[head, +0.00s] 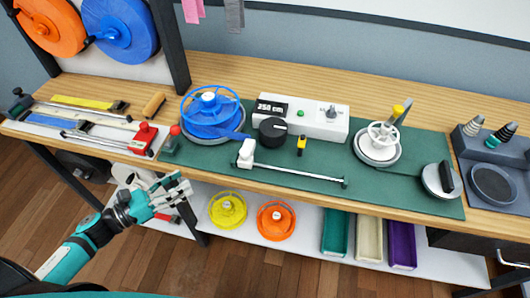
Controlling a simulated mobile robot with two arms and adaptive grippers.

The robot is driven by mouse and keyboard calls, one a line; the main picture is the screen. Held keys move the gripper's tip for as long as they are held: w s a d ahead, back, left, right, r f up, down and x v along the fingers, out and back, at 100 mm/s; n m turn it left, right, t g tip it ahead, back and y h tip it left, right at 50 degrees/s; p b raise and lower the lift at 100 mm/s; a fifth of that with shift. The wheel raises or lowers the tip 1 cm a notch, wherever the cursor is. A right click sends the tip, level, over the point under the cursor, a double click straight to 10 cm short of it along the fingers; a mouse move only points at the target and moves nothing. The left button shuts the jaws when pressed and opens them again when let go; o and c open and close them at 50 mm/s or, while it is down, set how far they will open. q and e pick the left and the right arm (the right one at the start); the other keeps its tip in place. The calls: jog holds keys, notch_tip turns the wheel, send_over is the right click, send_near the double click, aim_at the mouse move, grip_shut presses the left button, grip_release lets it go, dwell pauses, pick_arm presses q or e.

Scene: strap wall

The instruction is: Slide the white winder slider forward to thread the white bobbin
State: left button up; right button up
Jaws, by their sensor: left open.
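The white winder slider (246,153) sits at the left end of a thin metal rod (300,174) on the green mat (300,190). The white bobbin (382,134) stands on a round grey and white base at the right part of the mat, with a yellow-tipped part beside its top. My left gripper (182,190) is open and empty, in front of the bench's front edge at the lower left, apart from the slider. My right gripper is not in view.
A blue spool (209,112) stands left of the slider. A white counter box (310,115) with a black knob (273,130) is behind the rod. A lower shelf holds yellow and orange spools (276,220) and trays.

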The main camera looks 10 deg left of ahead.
pick_arm(q)
notch_tip(320, 180, up, 3)
jog(key=d+m+g+h, duration=0.1)
jog(key=d+m+h, duration=0.1)
jog(key=d+m, duration=0.15)
jog(key=p, duration=0.5)
send_near(246, 151)
jog(key=x, duration=0.9)
jog(key=shift+a+f, duration=0.15)
jog(key=shift+w+d+f, duration=0.1)
jog(key=shift+w+d, duration=0.25)
grip_shut()
jog(key=shift+d+f, duration=0.1)
